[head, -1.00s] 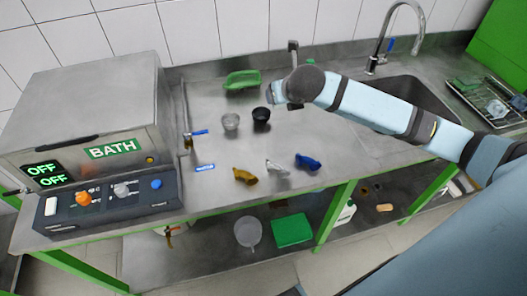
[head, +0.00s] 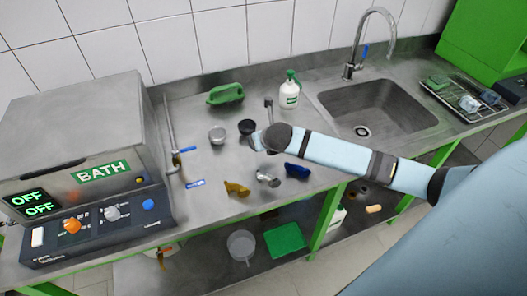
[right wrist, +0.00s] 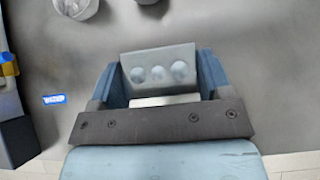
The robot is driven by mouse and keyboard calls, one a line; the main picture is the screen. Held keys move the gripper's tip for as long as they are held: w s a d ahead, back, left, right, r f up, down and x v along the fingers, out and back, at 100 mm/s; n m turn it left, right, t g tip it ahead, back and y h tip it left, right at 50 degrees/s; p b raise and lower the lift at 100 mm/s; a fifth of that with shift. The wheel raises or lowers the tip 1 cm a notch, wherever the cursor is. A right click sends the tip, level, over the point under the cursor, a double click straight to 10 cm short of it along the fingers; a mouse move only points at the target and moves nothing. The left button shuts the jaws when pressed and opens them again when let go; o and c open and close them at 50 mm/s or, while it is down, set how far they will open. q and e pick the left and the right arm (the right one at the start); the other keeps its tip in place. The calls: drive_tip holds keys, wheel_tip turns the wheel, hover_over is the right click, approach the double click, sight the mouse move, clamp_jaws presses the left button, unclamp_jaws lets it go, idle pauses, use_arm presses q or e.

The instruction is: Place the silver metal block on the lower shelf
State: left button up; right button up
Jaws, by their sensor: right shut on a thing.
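The silver metal block (right wrist: 158,68), with several round marks on its face, sits between the two blue fingers of my right gripper (right wrist: 160,78) in the right wrist view. The gripper is shut on it. In the head view my right gripper (head: 257,141) is above the bench, close to the black cup; I cannot make out the block clearly there. The lower shelf (head: 200,272) is the steel surface under the bench, partly hidden by the bench top and my arm. My left gripper is not in view.
Yellow (head: 237,188), whitish (head: 268,178) and blue (head: 297,170) pieces lie near the bench's front edge. A grey container (head: 241,245) and green box (head: 286,241) stand on the shelf, left of a green leg (head: 327,213). Bare shelf shows left of them.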

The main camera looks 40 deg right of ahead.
sight(264, 159)
drive_tip(key=shift+f, duration=3)
drive_tip(key=o, duration=0.6)
drive_tip(key=shift+f, duration=0.15)
drive_tip(key=o, duration=0.5)
